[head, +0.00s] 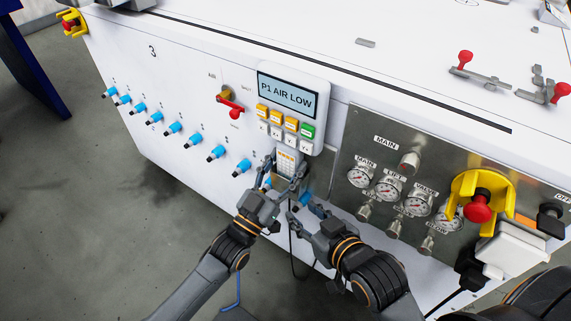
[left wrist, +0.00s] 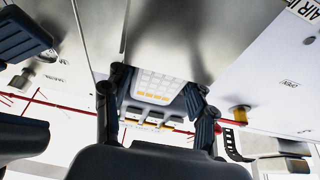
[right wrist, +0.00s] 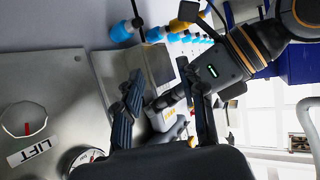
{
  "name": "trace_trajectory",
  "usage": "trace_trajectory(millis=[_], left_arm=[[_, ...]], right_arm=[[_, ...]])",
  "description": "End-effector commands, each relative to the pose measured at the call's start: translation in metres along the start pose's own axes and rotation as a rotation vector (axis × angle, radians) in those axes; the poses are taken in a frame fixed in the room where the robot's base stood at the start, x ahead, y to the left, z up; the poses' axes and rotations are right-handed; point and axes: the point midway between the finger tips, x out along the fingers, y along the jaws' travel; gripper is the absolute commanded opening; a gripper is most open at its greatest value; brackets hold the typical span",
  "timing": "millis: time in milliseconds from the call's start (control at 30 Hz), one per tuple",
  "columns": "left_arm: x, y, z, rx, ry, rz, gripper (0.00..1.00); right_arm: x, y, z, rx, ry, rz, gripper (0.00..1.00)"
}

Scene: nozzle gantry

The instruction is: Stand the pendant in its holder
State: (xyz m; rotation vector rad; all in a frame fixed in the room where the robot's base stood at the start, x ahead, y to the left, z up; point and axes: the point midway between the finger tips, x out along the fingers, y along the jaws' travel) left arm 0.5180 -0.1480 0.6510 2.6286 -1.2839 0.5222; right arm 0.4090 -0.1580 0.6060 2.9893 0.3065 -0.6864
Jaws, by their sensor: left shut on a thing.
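The pendant (head: 288,97) is a white handset with a lit screen reading "P1 AIR LOW", yellow, white and green buttons, and a narrow keypad grip. It stands roughly upright at the cabinet front. My left gripper (head: 284,170) is shut on the grip; the keypad (left wrist: 155,87) shows between its fingers in the left wrist view. A grey metal piece (head: 319,172) behind the grip may be the holder; the contact there is hidden. My right gripper (head: 303,209) is open and empty below the grip; its spread fingers show in the right wrist view (right wrist: 163,95).
Several blue-tipped fittings (head: 173,128) line the cabinet front at left, below a red-handled valve (head: 230,106). A metal gauge panel (head: 404,140) is at right, with a red emergency button (head: 477,208) in a yellow guard. A dark cable hangs below the grippers.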

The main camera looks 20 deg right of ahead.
Motion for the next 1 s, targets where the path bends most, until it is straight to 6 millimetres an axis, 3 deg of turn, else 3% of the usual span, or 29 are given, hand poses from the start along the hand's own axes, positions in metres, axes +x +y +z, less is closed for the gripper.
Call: trace_trajectory(millis=[400, 967, 1000], left_arm=[[-0.001, 0.000, 0.002, 0.000, 0.007, 0.000, 0.00], [-0.001, 0.000, 0.004, -0.001, 0.007, 0.000, 0.00], [-0.001, 0.000, 0.004, -0.001, 0.007, 0.000, 0.60]], right_arm=[[0.003, -0.003, -0.019, -0.002, 0.092, -0.006, 0.40], [0.003, -0.004, -0.029, -0.001, 0.145, -0.010, 0.40], [0.003, -0.004, -0.029, -0.001, 0.144, -0.010, 0.40]])
